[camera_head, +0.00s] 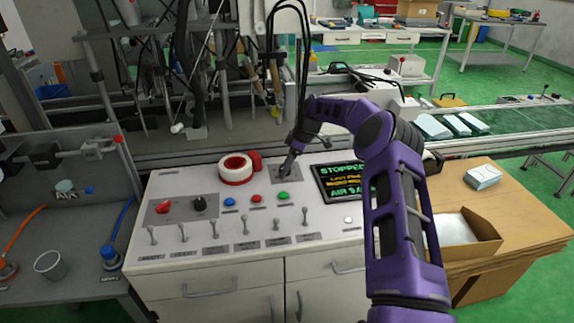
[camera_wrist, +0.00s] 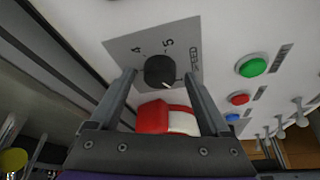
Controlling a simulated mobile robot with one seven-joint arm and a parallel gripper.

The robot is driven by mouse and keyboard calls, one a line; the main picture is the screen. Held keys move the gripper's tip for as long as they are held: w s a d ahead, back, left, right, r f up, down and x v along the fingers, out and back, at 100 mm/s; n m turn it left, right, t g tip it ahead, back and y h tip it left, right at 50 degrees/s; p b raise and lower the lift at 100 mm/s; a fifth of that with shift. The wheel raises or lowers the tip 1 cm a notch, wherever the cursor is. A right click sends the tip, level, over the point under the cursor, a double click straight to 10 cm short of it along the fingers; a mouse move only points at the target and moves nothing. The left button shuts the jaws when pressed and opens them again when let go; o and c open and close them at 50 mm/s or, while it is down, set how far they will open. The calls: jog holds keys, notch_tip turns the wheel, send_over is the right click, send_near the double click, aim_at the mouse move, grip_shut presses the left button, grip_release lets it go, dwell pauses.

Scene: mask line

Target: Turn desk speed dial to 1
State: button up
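The speed dial is a round black knob (camera_wrist: 160,70) on a grey plate (camera_wrist: 128,48) in the wrist view. In the head view my gripper (camera_head: 288,167) is low over the plate (camera_head: 284,179) at the back of the white desk (camera_head: 330,215), hiding most of the dial.
A red and white tape roll (camera_head: 236,168) stands left of my gripper. Blue (camera_head: 229,202), red (camera_head: 256,198) and green (camera_head: 283,196) buttons lie in front, with several toggle levers nearer. A screen (camera_head: 338,183) reading STOPPED is to the right.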

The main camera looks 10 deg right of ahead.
jog(key=shift+r, duration=0.1)
jog(key=p+v, duration=0.1)
jog(key=v, duration=1.6)
jog(key=shift+s+r, duration=0.1)
